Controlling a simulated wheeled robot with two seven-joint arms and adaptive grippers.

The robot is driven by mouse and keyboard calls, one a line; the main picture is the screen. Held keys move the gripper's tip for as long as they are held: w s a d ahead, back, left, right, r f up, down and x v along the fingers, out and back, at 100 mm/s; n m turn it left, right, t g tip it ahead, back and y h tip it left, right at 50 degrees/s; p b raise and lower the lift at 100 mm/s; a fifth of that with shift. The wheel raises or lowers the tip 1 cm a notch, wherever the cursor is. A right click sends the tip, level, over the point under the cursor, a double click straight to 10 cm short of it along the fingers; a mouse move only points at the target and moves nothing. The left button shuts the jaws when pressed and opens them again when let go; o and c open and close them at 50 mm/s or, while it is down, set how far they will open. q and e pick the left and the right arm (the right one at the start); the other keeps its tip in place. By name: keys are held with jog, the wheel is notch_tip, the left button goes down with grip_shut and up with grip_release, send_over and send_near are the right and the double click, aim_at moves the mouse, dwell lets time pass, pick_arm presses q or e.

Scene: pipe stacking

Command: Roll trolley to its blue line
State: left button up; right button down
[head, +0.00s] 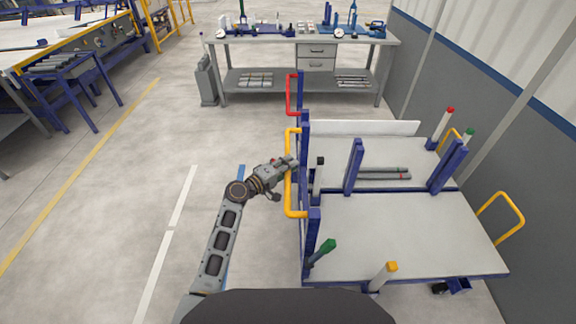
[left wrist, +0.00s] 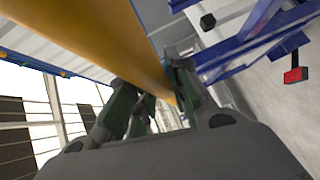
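The trolley (head: 410,235) stands on the right, with a grey deck, blue posts and a yellow handle (head: 290,190) on its left side. My left gripper (head: 290,162) is at the upright bar of this handle. In the left wrist view the yellow handle bar (left wrist: 105,40) runs down between the fingers (left wrist: 158,100), which appear closed around it. A short piece of blue line (head: 241,171) shows on the floor left of the trolley, partly hidden by my left arm. My right gripper is not in view.
A workbench (head: 300,39) with tools stands beyond the trolley. Dark pipes (head: 370,174) lie on the trolley's deck. A grey wall (head: 500,110) runs close along the right. Floor left of the trolley is clear, with white (head: 165,245) and yellow (head: 85,175) lines.

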pick_arm(q)
jog(key=shift+a+f, duration=0.1)
jog(key=shift+a, duration=0.1)
grip_shut()
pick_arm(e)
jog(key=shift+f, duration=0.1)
